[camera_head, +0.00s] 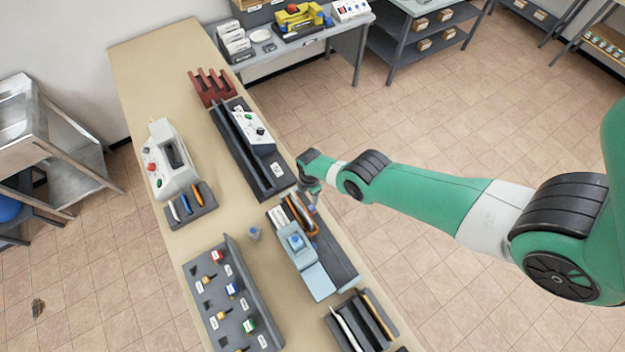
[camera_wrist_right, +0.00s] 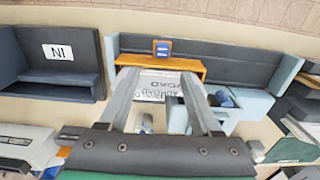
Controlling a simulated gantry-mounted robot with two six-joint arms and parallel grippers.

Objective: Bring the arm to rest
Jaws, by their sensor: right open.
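My right arm (camera_head: 430,190) reaches in from the right in the head view. My right gripper (camera_head: 311,198) is over the long table, close above the orange-brown holder (camera_head: 300,215) at its right side. In the right wrist view the two fingers of the gripper (camera_wrist_right: 158,76) stand apart, with a white lettered piece (camera_wrist_right: 160,88) showing between and beyond them. I cannot tell whether the fingers touch it. The orange-brown holder (camera_wrist_right: 190,63) also shows there, with a small blue label above its edge. My left gripper is not in view.
The tan table (camera_head: 165,60) holds a dark tray (camera_head: 268,178), a red-brown rack (camera_head: 207,88), a white machine (camera_head: 168,165), a light-blue box (camera_head: 318,280), a grey stamp rack (camera_head: 200,270) and a slotted rack (camera_head: 345,312). Tiled floor right of the table is clear.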

